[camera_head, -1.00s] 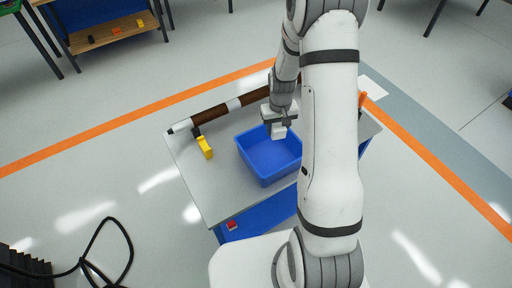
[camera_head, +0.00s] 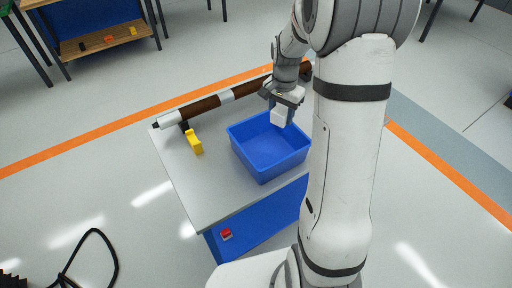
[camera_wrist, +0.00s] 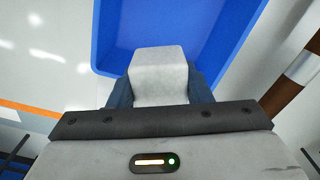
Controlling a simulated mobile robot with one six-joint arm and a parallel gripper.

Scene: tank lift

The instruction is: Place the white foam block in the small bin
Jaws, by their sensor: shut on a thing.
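The white foam block (camera_head: 280,116) is held in my gripper (camera_head: 284,106), over the far right part of the blue bin (camera_head: 262,178). In the wrist view the white foam block (camera_wrist: 160,72) sits between the two dark fingers of my gripper (camera_wrist: 160,88), which are shut on it. The blue bin (camera_wrist: 112,42) shows beyond and below the block. The bin stands open on the grey table top, and the part of its floor that I see is empty. My arm hides the area to the right of the bin.
A yellow object (camera_head: 195,142) stands left of the bin on the table (camera_head: 205,195). A long brown and white tube (camera_head: 202,107) lies along the table's back edge. A red button (camera_head: 226,234) is on the table's blue side. Open floor surrounds the table.

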